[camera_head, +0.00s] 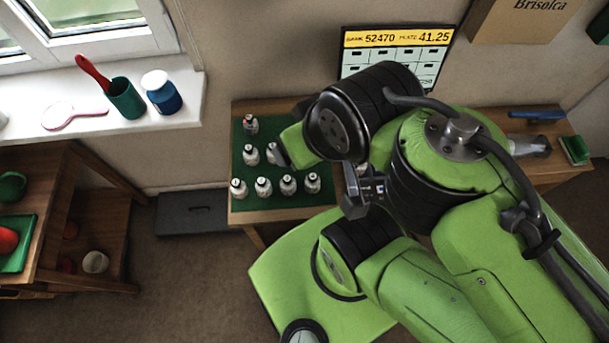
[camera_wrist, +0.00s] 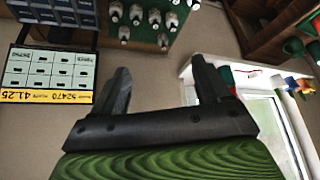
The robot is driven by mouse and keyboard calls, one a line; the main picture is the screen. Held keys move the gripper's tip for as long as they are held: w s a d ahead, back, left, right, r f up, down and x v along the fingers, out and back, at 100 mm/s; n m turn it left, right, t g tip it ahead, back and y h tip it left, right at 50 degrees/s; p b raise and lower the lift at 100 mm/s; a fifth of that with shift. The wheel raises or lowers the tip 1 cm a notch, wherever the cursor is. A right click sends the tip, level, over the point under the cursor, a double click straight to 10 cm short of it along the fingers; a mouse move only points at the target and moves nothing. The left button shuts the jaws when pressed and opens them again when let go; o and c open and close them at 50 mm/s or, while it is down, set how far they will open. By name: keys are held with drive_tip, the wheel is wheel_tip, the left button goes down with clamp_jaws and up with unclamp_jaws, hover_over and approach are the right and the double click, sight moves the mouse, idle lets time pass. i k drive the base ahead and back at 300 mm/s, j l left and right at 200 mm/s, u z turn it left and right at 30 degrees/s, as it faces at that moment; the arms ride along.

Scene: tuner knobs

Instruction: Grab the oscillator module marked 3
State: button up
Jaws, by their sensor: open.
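Several small white oscillator modules with dark tops stand on a green mat (camera_head: 275,204) in the head view. One module (camera_head: 250,125) is at the back, others are in a middle row (camera_head: 251,155) and a front row (camera_head: 288,185). Their marks are too small to read, so I cannot tell which is 3. My arm hides the mat's right part. In the wrist view, modules (camera_wrist: 155,18) show at the top, beyond the fingers. My gripper (camera_wrist: 160,66) is open, with nothing between its fingers and apart from the modules.
The mat lies on a wooden table (camera_head: 240,217). A price board (camera_head: 398,42) stands behind it. A blue item (camera_head: 535,115) and a green box (camera_head: 574,150) are at the table's right. A windowsill (camera_head: 30,125) holds a green cup (camera_head: 125,98) and a blue jar (camera_head: 162,93).

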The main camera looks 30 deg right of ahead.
sight(287, 183)
drive_tip(key=j+z, duration=0.1)
drive_tip(key=j, duration=0.3)
drive_tip(key=k+j, duration=0.15)
drive_tip(key=j, duration=0.25)
drive_tip(key=j+z, duration=0.15)
drive_tip(key=j, duration=0.25)
drive_tip(key=k+j+z, duration=0.1)
drive_tip(key=j, duration=0.3)
